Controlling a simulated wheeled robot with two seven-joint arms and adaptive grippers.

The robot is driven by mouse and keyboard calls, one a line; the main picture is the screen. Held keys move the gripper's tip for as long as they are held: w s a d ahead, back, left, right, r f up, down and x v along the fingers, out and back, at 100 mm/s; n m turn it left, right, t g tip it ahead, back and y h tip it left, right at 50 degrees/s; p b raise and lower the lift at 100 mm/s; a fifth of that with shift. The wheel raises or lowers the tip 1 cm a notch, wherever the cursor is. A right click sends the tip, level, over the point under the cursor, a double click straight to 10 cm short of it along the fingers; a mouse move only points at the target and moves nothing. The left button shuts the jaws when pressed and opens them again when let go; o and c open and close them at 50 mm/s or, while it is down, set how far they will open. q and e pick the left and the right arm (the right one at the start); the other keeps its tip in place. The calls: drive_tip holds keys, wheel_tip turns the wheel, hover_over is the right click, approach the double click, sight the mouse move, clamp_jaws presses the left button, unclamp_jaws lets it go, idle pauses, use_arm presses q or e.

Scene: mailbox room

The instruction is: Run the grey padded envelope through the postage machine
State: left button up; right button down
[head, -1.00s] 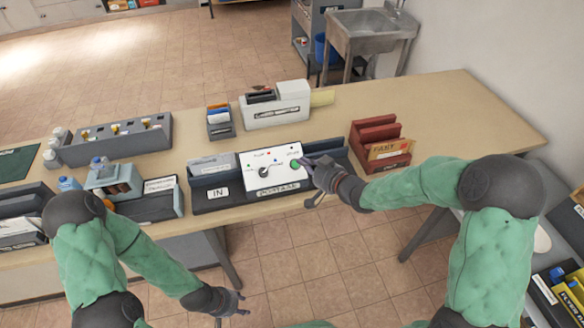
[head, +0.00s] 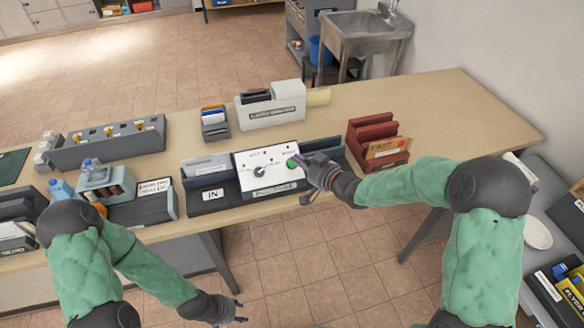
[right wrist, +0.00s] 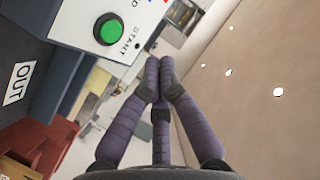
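The postage machine (head: 268,172) stands at the table's near edge. It has a white sloped panel with a dial and a green button (head: 292,163), marked START in the right wrist view (right wrist: 107,28). A light grey flat item (head: 205,166), seemingly the grey padded envelope, stands in the IN side left of the panel. My right gripper (head: 302,161) is at the panel's right edge beside the green button, fingertips together and empty. I cannot tell whether it touches the panel. My left gripper (head: 240,309) hangs low before the table, fingers apart and empty.
A red rack (head: 378,138) stands right of the machine. A white and grey box (head: 272,106) and a small card holder (head: 214,122) stand behind it. A dark stamp tray (head: 145,205) is to its left. The table's right end is clear.

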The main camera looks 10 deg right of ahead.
sight(292, 164)
drive_tip(key=shift+w+f+b, duration=0.65)
drive_tip(key=shift+w+f, duration=0.05)
drive_tip(key=shift+f, duration=0.3)
drive_tip(key=shift+w+f+b, duration=0.6)
drive_tip(key=shift+w+f, duration=0.1)
drive_tip(key=shift+f, duration=0.25)
drive_tip(key=shift+f, duration=0.2)
drive_tip(key=shift+w+f, duration=0.15)
drive_tip(key=shift+w, duration=0.1)
